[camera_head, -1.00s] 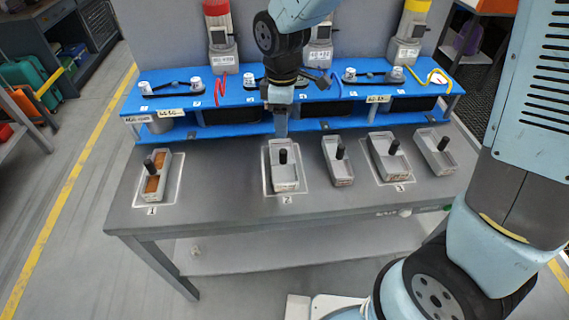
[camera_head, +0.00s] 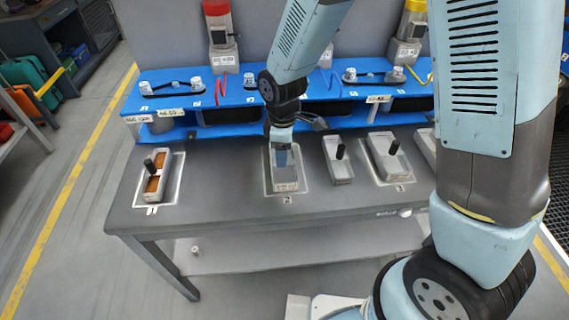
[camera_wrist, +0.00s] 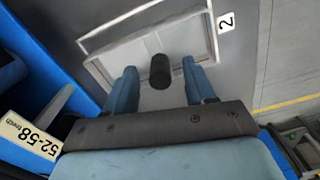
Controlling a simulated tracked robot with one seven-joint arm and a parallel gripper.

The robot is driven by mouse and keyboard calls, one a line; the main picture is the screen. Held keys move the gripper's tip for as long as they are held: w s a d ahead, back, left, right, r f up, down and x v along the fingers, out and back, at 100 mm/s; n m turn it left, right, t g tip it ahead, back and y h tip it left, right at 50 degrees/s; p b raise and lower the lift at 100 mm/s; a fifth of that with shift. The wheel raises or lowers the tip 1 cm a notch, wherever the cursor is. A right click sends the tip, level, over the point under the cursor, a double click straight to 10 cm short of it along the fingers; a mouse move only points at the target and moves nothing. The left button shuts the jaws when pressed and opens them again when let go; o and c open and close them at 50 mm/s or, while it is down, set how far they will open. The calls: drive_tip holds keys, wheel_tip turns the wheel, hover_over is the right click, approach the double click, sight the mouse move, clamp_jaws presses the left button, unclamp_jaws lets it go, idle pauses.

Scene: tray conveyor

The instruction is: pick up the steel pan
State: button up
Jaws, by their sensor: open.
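Several small grey pans with upright black knobs stand on the grey bench; which one the task calls steel is not certain. A grey pan (camera_head: 286,186) sits in the white outline marked 2. In the wrist view this pan (camera_wrist: 118,62) looks empty, with its black knob (camera_wrist: 160,72) standing up. My gripper (camera_head: 282,158) is over it, fingers pointing down. In the wrist view my gripper (camera_wrist: 158,68) is open, with one blue finger on each side of the knob. In the head view my gripper hides the knob. Contact cannot be told.
A pan with brown contents (camera_head: 153,185) stands at mark 1. An unmarked grey pan (camera_head: 340,172) is close on the right, then another pan (camera_head: 394,170) at mark 3. A blue shelf (camera_head: 228,117) with hanging cables runs behind. My arm partly hides a further pan (camera_head: 424,146).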

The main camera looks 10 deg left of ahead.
drive_tip(key=shift+f, duration=1.4)
drive_tip(key=shift+c, duration=0.4)
clamp_jaws()
